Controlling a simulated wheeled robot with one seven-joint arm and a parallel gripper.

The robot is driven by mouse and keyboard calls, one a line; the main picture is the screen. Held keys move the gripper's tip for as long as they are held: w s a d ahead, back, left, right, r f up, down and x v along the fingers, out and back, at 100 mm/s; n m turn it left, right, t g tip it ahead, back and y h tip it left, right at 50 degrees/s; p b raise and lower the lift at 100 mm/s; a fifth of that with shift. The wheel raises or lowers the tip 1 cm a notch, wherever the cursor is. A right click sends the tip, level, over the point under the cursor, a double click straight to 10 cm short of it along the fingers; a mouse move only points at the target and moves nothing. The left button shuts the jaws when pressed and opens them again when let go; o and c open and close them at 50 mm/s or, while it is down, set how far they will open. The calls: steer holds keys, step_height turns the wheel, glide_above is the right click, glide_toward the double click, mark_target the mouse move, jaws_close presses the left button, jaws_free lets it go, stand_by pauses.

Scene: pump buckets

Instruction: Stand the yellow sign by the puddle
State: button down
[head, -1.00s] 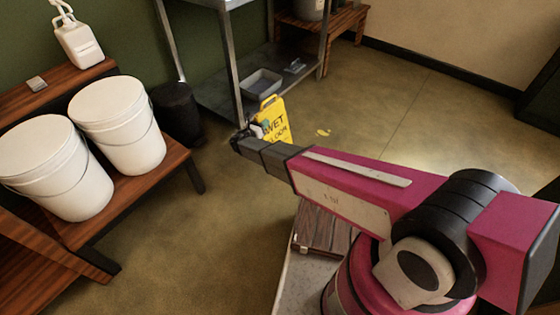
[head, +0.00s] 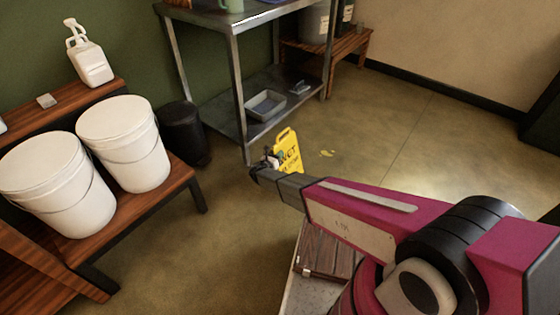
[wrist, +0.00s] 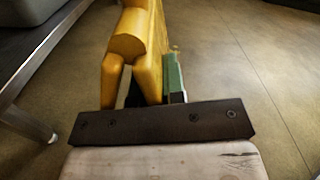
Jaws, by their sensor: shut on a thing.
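The yellow sign (head: 288,153) with dark "WET" lettering is at the end of my arm in the head view. It looks roughly upright with a slight tilt. My gripper (head: 268,163) is shut on it, partly hidden by the arm and the sign. In the wrist view the sign (wrist: 140,45) rises between the jaws, and a green-sided finger (wrist: 175,78) shows at its right side. I cannot tell whether the sign's foot touches the floor. The puddle (head: 327,154) is a small yellowish patch on the floor, just right of the sign in the head view.
A metal shelf table (head: 243,125) stands behind the sign, its leg close on the left. A grey tray (head: 265,106) lies on its lower shelf. White buckets (head: 123,145) stand on a wooden bench at left, beside a black bin (head: 184,134). Floor right of the puddle is clear.

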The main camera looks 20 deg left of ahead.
steer(key=shift+w+d+f, duration=0.2)
steer(key=shift+f, duration=2)
steer(key=c, duration=1.2)
jaws_free()
steer(key=shift+f, duration=0.1)
steer(key=shift+s+r, duration=0.1)
steer(key=shift+r, duration=0.1)
